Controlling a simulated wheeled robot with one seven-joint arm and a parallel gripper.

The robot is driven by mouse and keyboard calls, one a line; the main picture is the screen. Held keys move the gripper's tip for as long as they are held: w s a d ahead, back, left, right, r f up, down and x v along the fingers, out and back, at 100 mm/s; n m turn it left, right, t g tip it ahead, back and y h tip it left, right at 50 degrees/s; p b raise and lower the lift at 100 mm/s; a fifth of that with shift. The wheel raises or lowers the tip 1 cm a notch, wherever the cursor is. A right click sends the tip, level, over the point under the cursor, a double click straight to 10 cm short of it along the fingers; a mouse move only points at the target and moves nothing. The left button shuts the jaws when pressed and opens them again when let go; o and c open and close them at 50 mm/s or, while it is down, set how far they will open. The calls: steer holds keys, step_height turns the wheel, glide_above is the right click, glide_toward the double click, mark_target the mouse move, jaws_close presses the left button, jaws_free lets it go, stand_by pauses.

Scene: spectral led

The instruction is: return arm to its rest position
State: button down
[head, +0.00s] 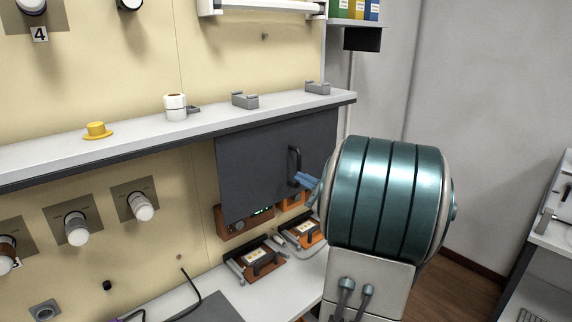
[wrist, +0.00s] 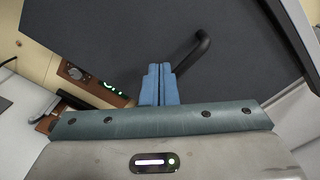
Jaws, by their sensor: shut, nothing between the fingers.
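My gripper (wrist: 159,72) is shut, its two blue fingers pressed together with nothing between them. In the head view my gripper (head: 304,180) shows at the left of my arm's teal link, beside the black handle of a dark grey panel (head: 250,165). In the wrist view the handle (wrist: 192,52) lies just right of the fingertips, with the panel (wrist: 120,30) filling the view behind. I cannot tell whether the fingers touch the handle. My wrist and forearm are largely hidden behind the teal link.
A shelf (head: 140,139) runs above the panel with a yellow item (head: 96,130), a white roll (head: 175,107) and grey holders. Below the panel, orange-framed devices (head: 258,260) stand on a white counter. Open floor (head: 470,290) lies at right, before another bench (head: 550,220).

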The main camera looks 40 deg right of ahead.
steer(key=shift+s+d, duration=0.1)
steer(key=shift+s, duration=0.85)
steer(key=a+f+n+g+y, duration=0.2)
steer(key=a+n+g, duration=0.15)
steer(key=a, duration=0.45)
steer(key=s+a+f+n+g+y, duration=0.1)
steer(key=a+f+n+g+y, duration=0.2)
steer(key=a, duration=0.5)
steer(key=a+f+n+g+y, duration=0.1)
steer(key=a+n+g+y, duration=0.2)
steer(key=a, duration=0.5)
steer(key=s+a+f+n+g+h, duration=0.2)
steer(key=s+a+f+n+h, duration=0.1)
steer(key=s+n, duration=0.4)
steer(key=s+a+f+n+g+h, duration=0.2)
steer(key=s+n+h, duration=0.4)
steer(key=n, duration=0.3)
steer(key=shift+s+a+f+n+g, duration=0.4)
steer(key=shift+s+a+g, duration=0.45)
steer(key=shift+a, duration=0.35)
